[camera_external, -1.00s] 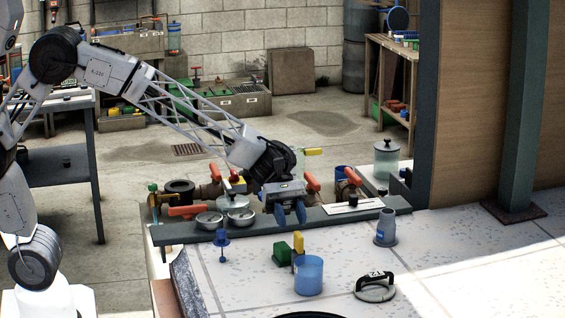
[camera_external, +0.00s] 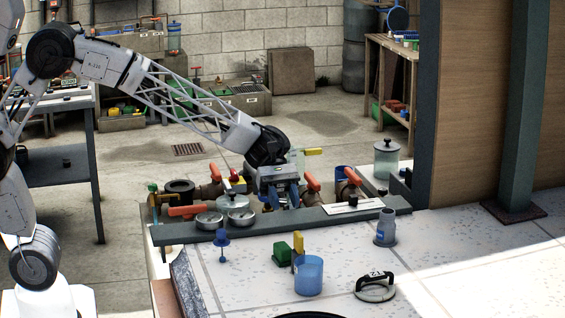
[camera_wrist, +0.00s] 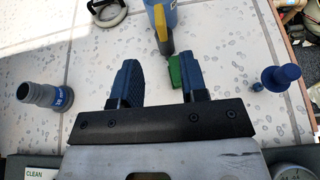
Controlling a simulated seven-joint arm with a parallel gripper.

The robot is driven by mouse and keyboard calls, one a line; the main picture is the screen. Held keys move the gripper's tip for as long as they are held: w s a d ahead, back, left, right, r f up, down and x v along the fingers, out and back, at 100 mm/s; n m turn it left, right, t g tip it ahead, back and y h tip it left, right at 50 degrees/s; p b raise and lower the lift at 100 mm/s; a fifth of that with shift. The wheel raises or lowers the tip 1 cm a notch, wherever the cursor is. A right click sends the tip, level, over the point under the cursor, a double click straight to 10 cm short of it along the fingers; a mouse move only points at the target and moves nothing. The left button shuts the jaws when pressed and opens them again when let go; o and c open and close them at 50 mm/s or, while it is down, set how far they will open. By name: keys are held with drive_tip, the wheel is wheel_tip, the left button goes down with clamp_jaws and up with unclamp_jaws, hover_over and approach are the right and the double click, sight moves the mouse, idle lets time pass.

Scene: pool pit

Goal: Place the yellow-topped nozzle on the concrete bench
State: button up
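The yellow-topped nozzle (camera_external: 298,243) stands on the pale speckled surface (camera_external: 345,240), beside a green block (camera_external: 282,254) and behind a translucent blue cup (camera_external: 309,275). In the wrist view the nozzle (camera_wrist: 161,28) shows its yellow top and dark grey tip, with the blue cup (camera_wrist: 170,14) behind it and the green block (camera_wrist: 176,70) to its right. My gripper (camera_external: 281,198) is above the back ledge, apart from the nozzle. In the wrist view the blue fingers of my gripper (camera_wrist: 160,80) are spread with nothing between them. Which surface is the concrete bench, I cannot tell for sure.
A grey-blue fitting (camera_external: 386,228), a ring-shaped handle (camera_external: 375,287) and a blue plunger-like piece (camera_external: 222,243) stand around the nozzle. The speckled surface at right is largely clear.

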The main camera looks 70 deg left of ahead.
idle(0.3)
drive_tip(key=s+a+m+t+y, duration=0.1)
drive_tip(key=s+a+m+y, duration=0.3)
drive_tip(key=s, duration=0.8)
drive_tip(key=s+a+m+y, duration=0.5)
drive_tip(key=s+a+m, duration=0.3)
drive_tip(key=s+a, duration=0.4)
drive_tip(key=s+a+m+t+y, duration=0.1)
drive_tip(key=s+a+m+y, duration=0.3)
drive_tip(key=s, duration=0.9)
drive_tip(key=a+m, duration=0.2)
drive_tip(key=a, duration=0.2)
drive_tip(key=shift+s+f+t, duration=0.2)
drive_tip(key=shift+s+t, duration=0.05)
drive_tip(key=shift+t, duration=0.05)
drive_tip(key=shift+o, duration=0.6)
